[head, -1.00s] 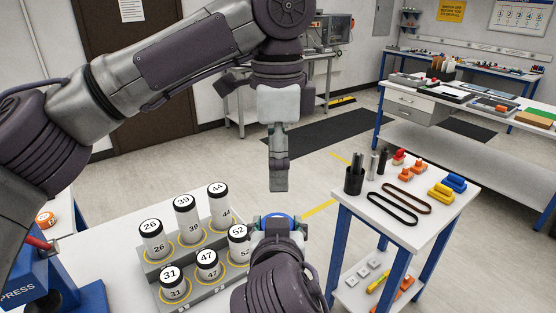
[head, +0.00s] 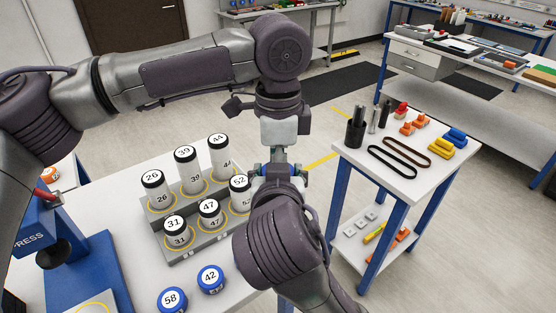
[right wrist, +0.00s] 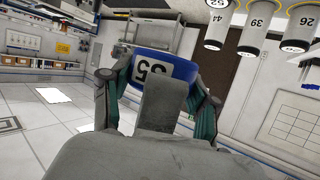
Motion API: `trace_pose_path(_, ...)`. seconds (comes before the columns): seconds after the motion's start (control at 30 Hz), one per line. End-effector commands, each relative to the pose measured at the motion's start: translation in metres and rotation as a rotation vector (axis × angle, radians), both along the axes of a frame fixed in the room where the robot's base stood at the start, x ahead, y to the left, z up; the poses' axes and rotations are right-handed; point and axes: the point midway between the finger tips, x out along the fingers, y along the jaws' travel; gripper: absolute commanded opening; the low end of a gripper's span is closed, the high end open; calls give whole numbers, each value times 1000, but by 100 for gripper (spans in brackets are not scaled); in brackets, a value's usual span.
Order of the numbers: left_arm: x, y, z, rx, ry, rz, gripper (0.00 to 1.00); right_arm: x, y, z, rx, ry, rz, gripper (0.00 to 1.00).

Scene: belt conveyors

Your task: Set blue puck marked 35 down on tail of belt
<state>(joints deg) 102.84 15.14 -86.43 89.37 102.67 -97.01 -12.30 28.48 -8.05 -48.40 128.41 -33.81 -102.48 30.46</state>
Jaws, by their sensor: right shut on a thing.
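The blue puck (right wrist: 150,66) shows in the right wrist view, its white label upside down and partly covered; it appears to read 35. My right gripper (right wrist: 158,88) is shut on it, with a finger on each side. I cannot make out a conveyor belt in either view.
A grey stepped rack (head: 190,250) holds numbered white cylinders. Blue pucks 58 (head: 172,299) and 42 (head: 211,279) lie on the white table in front. A blue press (head: 85,265) stands at left.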

Motion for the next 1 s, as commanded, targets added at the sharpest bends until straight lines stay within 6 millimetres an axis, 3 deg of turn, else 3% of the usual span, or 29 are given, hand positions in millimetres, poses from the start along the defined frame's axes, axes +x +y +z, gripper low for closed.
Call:
trace_pose_path(0.13, 0, 0, 0, 0, 0, 0, 74, 0, 0, 0, 0, -1, 0, 24)
trace_pose_path(0.43, 0, 0, 0, 0, 1, 0, 25, 0, 0, 0, 0, -1, 0, 24)
trace_pose_path(0.47, 0, 0, 0, 0, 1, 0, 25, 0, 0, 0, 0, -1, 0, 65)
trace_pose_path(0.6, 0, 0, 0, 0, 0, 0, 25, 0, 0, 0, 0, -1, 0, 88)
trace_pose_path(1.0, 0, 0, 0, 0, 0, 0, 25, 0, -1, -2, -1, 0, 13, 89)
